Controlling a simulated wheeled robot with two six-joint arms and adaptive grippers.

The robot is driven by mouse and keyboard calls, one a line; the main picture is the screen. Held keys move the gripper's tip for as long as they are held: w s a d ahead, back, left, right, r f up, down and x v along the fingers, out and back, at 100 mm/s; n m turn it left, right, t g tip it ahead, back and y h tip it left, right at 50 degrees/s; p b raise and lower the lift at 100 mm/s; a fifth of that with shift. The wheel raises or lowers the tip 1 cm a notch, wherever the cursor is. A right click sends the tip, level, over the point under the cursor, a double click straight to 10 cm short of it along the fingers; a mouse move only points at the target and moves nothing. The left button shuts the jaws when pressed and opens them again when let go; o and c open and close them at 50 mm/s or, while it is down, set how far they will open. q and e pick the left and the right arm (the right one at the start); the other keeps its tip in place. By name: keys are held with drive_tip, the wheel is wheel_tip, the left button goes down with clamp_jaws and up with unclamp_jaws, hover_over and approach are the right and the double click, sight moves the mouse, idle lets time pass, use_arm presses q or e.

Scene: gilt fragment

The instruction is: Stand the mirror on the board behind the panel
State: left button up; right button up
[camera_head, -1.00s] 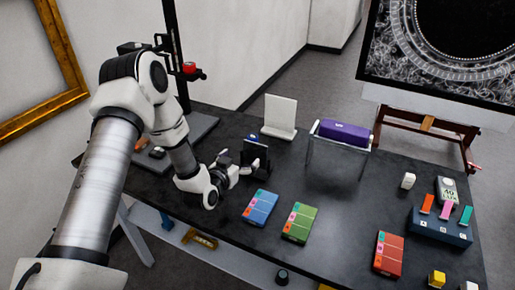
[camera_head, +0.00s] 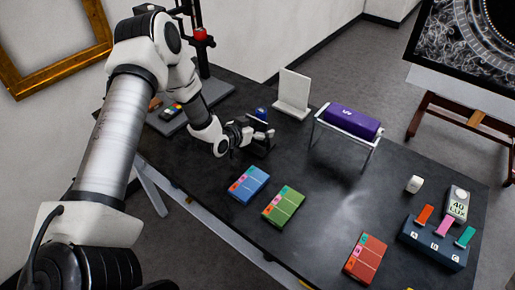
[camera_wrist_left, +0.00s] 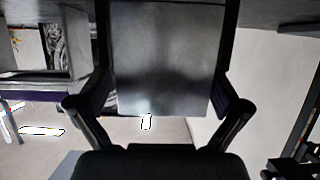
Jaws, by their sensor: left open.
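The mirror looks like the smooth grey square plate (camera_wrist_left: 165,60) in the left wrist view, with a dark blurred reflection low on it. In the head view a dark plate (camera_head: 262,149) at my left gripper seems to be the same thing, mostly hidden by the fingers. My left gripper (camera_head: 261,134) is open, one finger on each side of the plate; I cannot tell whether they touch it. The pale upright panel (camera_head: 292,93) stands behind and right of the gripper. A grey board (camera_head: 216,93) lies at the table's far left. My right gripper is out of view.
The purple lamp (camera_head: 353,122) rests on a wire stand right of the panel. Blue (camera_head: 249,185), green (camera_head: 284,206) and red (camera_head: 366,259) boxes lie in front. A small blue object (camera_head: 261,113) sits behind the gripper. The table's middle is clear.

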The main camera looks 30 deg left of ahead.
use_arm(q)
drive_tip(key=shift+s+a+r, duration=0.1)
drive_tip(key=shift+s+r, duration=0.05)
drive_tip(key=shift+s, duration=0.05)
drive_tip(key=shift+s+a, duration=0.15)
drive_tip(key=shift+a, duration=0.05)
drive_tip(key=c, duration=1.5)
drive_tip(key=shift+d, duration=0.1)
